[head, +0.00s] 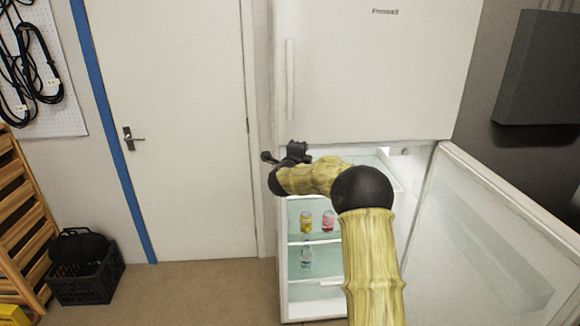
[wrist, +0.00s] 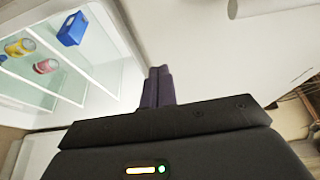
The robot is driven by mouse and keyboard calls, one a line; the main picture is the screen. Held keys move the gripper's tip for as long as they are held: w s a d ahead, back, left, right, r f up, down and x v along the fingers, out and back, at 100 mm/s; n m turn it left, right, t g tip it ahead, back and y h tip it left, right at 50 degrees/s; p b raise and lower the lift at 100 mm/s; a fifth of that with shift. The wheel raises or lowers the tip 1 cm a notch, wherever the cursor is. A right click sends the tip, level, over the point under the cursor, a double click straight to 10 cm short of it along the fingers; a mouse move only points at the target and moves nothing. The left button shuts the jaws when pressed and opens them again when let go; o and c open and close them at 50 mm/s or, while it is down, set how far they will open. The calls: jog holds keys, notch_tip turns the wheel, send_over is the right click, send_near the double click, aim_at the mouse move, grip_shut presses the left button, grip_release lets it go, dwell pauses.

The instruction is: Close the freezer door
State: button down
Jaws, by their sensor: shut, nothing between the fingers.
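The freezer is the lower compartment of a white fridge (head: 375,70). Its door (head: 480,235) stands wide open, swung out to the right in the head view. My gripper (head: 270,157) is at the left of the open compartment's top, just below the upper door; the head view shows it small and partly behind my arm. In the wrist view my gripper's fingers (wrist: 158,87) are together and empty, pointing towards the fridge front. The open compartment with its shelves (wrist: 75,70) is at upper left there. My arm hides part of the interior in the head view.
The upper door's handle (head: 290,80) is vertical on the left. A black crate (head: 88,278) sits at far left. Floor (head: 200,290) is clear between crate and fridge.

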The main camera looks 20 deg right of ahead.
jog(key=s+a+b, duration=0.2)
jog(key=s+a, duration=0.1)
jog(key=a, duration=0.2)
jog(key=shift+a+f, duration=0.2)
jog(key=shift+a, duration=0.1)
jog(key=s+a+f+n+g+y, duration=0.2)
jog(key=s+a+f+n+y, duration=0.5)
jog(key=s+a+n+y, duration=0.55)
jog(key=s+d+f+n+g+h, duration=0.1)
jog(key=s+f+n+g, duration=0.2)
jog(key=s, duration=0.7)
jog(key=s+d+f+n+g, duration=0.2)
jog(key=s+f+n+g, duration=0.2)
jog(key=s, duration=0.6)
jog(key=s+d+f+n+g+h, duration=0.1)
jog(key=s+n, duration=0.4)
jog(key=s, duration=0.5)
notch_tip(320, 180, down, 2)
jog(key=shift+s+d+f+g+h, duration=0.15)
jog(key=shift+d+f+g+h, duration=0.2)
jog(key=shift+g, duration=0.85)
jog(key=shift+d+r, duration=0.1)
jog(key=shift+d, duration=0.05)
